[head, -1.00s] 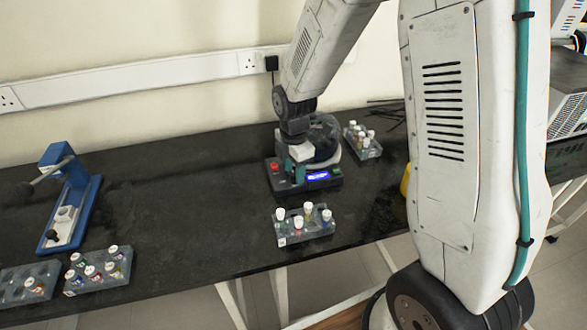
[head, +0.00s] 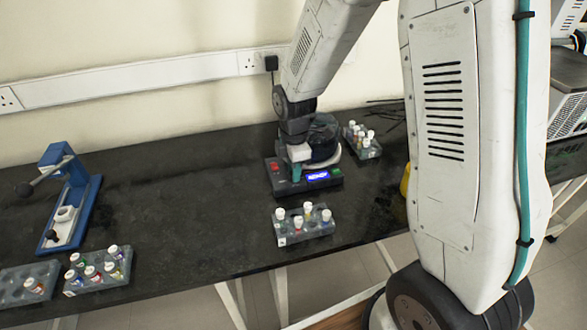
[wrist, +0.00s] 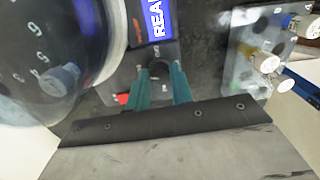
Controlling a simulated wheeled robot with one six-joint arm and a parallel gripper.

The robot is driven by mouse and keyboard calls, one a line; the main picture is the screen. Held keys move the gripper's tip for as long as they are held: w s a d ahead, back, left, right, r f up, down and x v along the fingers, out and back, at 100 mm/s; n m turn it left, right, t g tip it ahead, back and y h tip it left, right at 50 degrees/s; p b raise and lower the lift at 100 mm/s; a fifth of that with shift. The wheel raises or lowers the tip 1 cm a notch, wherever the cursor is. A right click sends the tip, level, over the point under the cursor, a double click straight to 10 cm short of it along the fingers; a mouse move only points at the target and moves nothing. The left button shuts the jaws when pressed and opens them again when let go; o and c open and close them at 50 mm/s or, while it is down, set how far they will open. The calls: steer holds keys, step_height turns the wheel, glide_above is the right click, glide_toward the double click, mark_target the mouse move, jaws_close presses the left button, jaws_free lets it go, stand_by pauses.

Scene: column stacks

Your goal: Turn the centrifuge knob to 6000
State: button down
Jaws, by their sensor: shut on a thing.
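The centrifuge (head: 325,182) stands on the black bench, with a lit blue display (head: 318,176) on its front panel. My gripper (head: 296,176) points down at the panel, left of the display. In the wrist view its two teal fingers (wrist: 161,76) are shut on the small dark knob (wrist: 158,68), one on each side. The knob is mostly hidden by my gripper in the head view. The wrist view cuts off the display (wrist: 158,20), showing only the letters "REA". Dial numbers around the knob are too small to read surely.
A red button (head: 273,167) and a green button (head: 336,170) flank the panel. Vial racks stand in front (head: 304,229) and behind right (head: 368,150). The centrifuge's round dark bowl (wrist: 50,50) is close to my gripper. A blue press (head: 72,205) stands far left; the middle bench is clear.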

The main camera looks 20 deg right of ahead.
steer(key=m, duration=0.4)
steer(key=shift+m, duration=0.3)
steer(key=m, duration=0.3)
steer(key=shift+m, duration=0.3)
steer(key=m, duration=0.3)
steer(key=shift+m, duration=0.3)
steer(key=shift+a+r+m, duration=0.1)
steer(key=shift+m, duration=1.8)
steer(key=c, duration=1.2)
jaws_free()
steer(key=shift+c, duration=0.2)
